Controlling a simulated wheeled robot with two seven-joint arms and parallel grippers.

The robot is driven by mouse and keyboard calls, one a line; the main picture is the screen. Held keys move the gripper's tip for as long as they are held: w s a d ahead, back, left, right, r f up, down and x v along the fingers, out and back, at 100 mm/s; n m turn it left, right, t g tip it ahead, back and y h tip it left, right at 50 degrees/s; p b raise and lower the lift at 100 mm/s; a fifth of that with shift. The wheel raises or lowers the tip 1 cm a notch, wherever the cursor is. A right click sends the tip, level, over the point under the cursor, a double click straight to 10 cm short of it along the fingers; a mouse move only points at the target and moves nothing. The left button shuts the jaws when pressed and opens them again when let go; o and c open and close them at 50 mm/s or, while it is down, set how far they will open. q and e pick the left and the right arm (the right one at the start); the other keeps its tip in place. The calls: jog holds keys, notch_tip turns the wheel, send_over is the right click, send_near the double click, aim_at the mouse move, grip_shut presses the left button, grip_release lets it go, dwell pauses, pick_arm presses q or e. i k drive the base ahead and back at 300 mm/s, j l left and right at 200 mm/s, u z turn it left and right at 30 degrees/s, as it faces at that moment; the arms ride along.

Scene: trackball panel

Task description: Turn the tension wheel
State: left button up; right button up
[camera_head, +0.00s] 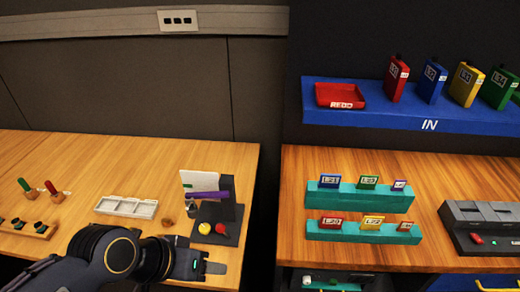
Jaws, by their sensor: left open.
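A dark panel (229,232) stands near the right end of the left wooden table. On it are a yellow ball (204,228), a red ball (222,229), a purple bar (208,195) and a white plate (199,180). I cannot tell which part is the tension wheel; it may be too small or hidden. My left gripper (214,268) is open and empty. It is at the table's front edge, below the panel in the picture and apart from the balls. My right gripper is not in view.
A white compartment tray (126,207) and a small brown knob-like piece (168,222) lie left of the panel. Red and green handled tools (51,188) stand further left. A gap separates the right table (290,205), which holds teal racks (360,201) of labelled cards.

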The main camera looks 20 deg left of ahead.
aim_at(205, 229)
jog(key=u, duration=1.25)
